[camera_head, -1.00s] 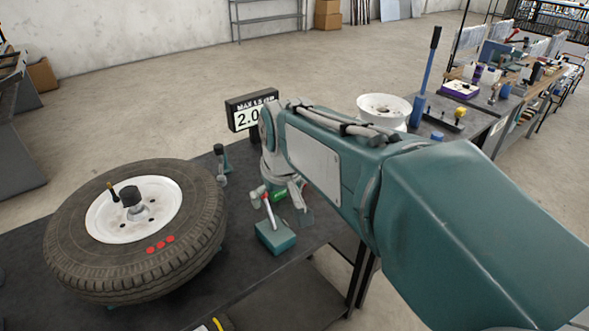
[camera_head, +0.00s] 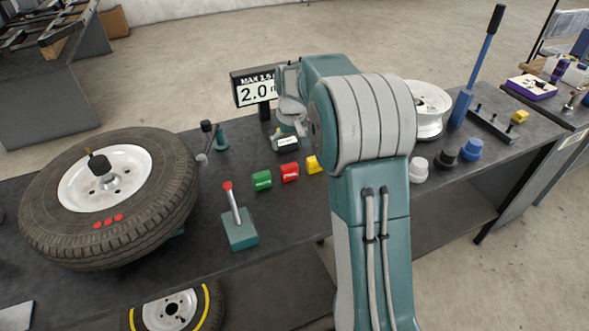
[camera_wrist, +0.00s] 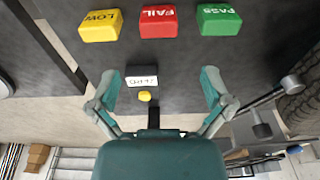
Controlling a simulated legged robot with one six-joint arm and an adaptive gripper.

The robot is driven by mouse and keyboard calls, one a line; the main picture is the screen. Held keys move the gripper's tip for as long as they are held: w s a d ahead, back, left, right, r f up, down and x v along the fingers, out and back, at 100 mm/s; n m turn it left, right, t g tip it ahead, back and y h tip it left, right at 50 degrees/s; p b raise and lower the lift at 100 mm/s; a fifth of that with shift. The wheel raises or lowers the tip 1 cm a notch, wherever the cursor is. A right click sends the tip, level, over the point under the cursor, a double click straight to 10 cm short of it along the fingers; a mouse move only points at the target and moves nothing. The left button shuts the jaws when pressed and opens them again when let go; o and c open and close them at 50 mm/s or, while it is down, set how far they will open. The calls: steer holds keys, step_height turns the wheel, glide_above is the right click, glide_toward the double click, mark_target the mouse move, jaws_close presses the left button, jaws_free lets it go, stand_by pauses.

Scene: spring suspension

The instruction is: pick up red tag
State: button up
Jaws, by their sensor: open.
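The red tag (camera_head: 290,172), a small block, lies on the dark bench top between a green tag (camera_head: 262,180) and a yellow tag (camera_head: 313,165). In the wrist view the red tag (camera_wrist: 158,21) reads FAIL upside down. It sits at the top centre, beyond my fingertips. The yellow LOW tag (camera_wrist: 100,25) is left of it and the green PASS tag (camera_wrist: 219,19) right of it. My gripper (camera_wrist: 160,88) has its fingers spread wide with no tag between them. In the head view my arm partly hides the gripper.
A small dark block with a white label (camera_head: 287,142) stands behind the tags. A red-knobbed lever on a teal base (camera_head: 240,230) is in front left. A tyre (camera_head: 160,215) fills the left; a display (camera_head: 254,92) stands behind. Several coloured caps (camera_head: 470,149) stand right.

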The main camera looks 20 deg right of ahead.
glide_above(290, 165)
steer(key=s+a, duration=0.1)
steer(key=a, duration=0.1)
step_height(290, 165, down, 4)
steer(key=shift+d+f, duration=0.1)
steer(key=shift+d, duration=0.05)
steer(key=shift+d+f, duration=0.1)
steer(key=shift+f, duration=0.15)
steer(key=shift+w+d+f, duration=0.1)
steer(key=shift+d+f, duration=0.1)
steer(key=shift+d, duration=0.1)
steer(key=f, duration=0.3)
steer(key=d+f, duration=0.1)
steer(key=shift+w+f, duration=0.3)
steer(key=shift+w, duration=0.1)
steer(key=shift+a+f, duration=0.15)
steer(key=shift+a, duration=0.3)
steer(key=shift+d, duration=0.15)
steer(key=c, duration=0.9)
steer(key=shift+d, duration=0.2)
steer(key=shift+c, duration=0.2)
